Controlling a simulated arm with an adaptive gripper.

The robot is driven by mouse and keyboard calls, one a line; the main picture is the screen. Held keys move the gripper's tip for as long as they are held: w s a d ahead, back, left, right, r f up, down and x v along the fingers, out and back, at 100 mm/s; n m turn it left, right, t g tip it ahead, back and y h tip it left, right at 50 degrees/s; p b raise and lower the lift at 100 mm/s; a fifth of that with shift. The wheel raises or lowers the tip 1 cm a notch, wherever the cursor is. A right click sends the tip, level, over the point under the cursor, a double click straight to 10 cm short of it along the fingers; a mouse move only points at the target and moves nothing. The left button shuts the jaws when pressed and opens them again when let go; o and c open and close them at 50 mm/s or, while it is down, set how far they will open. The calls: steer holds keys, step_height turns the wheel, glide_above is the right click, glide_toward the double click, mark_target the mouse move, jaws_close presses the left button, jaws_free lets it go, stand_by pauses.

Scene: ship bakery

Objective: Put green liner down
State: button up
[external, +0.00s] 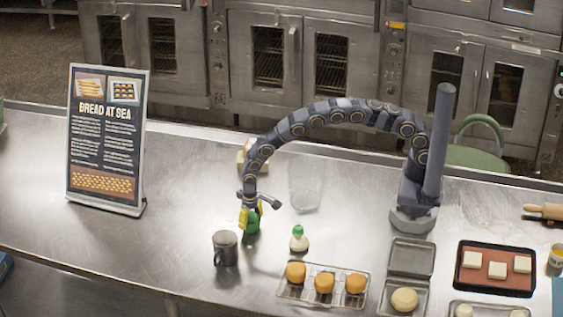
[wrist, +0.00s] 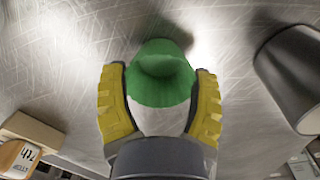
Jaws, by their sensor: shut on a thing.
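My gripper (external: 251,213) points down over the steel counter, its yellow fingers shut on the green liner (external: 252,225). In the wrist view my gripper (wrist: 160,105) has one finger on each side of the green liner (wrist: 160,80). The liner is green and rounded at its far end, with a white part toward the palm. It is low, close to the counter; I cannot tell whether it touches. A dark patch like a shadow lies just beyond it in the wrist view.
A dark mug (external: 226,248) stands close by; it also shows in the wrist view (wrist: 292,75). A small green-topped bottle (external: 299,239) stands to the right. A rack with orange buns (external: 290,294) is in front. Bare counter (external: 185,200) lies left, before the sign (external: 106,140).

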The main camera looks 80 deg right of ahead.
steer(key=shift+f, duration=0.1)
steer(key=o, duration=0.7)
step_height(320, 180, up, 12)
steer(key=s+d+r, duration=0.5)
steer(key=d+r, duration=0.2)
steer(key=r, duration=0.1)
steer(key=s+d+r+n, duration=0.1)
steer(key=s+d+r, duration=0.5)
steer(key=s, duration=0.3)
steer(key=s+d+r+n, duration=0.1)
steer(key=s, duration=0.6)
steer(key=s+d+n+g, duration=0.1)
steer(key=s+d, duration=0.1)
steer(key=s, duration=0.6)
steer(key=s+d+r+n, duration=0.1)
steer(key=s, duration=0.7)
steer(key=shift+s+d+r+n+g, duration=0.15)
steer(key=shift+d+r+n+g, duration=0.1)
steer(key=shift+r+n+g, duration=0.1)
